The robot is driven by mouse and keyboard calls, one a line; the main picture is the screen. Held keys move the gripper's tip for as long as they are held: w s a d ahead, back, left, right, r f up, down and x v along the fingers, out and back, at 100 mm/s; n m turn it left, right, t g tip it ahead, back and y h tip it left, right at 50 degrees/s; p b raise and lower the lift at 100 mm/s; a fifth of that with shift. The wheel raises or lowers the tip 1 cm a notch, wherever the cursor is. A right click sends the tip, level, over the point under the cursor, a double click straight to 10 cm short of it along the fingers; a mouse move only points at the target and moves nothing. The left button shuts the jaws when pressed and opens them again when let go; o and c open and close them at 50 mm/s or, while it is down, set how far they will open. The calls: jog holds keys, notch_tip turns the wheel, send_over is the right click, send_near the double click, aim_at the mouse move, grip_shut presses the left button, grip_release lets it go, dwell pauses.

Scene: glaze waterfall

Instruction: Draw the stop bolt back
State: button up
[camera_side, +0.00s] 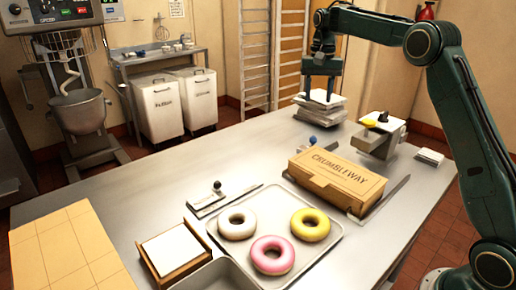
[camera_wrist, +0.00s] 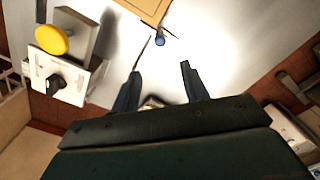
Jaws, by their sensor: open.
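A low metal plate with an upright black knob (camera_side: 217,185) and a long thin rod lies left of the doughnut tray; it looks like a bolt, but I cannot tell for sure that it is the stop bolt. A small blue knob (camera_side: 312,140) stands on the table in front of a pale stack; a blue knob (camera_wrist: 160,40) with thin dark rods beside it also shows in the wrist view, ahead of my fingertips. My gripper (camera_side: 321,88) is open, pointing down above the stack at the back. In the wrist view its two fingers (camera_wrist: 160,72) are apart, with neither knob between them.
The pale stack (camera_side: 322,108) is below my gripper. A metal block with a yellow button (camera_side: 370,122) and black knob stands to its right. A cardboard box (camera_side: 337,179) and a tray (camera_side: 215,224) with three doughnuts fill the front middle. The table's left middle is clear.

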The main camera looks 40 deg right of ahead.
aim_at(314, 137)
jog(key=shift+f, duration=0.1)
jog(key=shift+f, duration=6.8)
grip_shut()
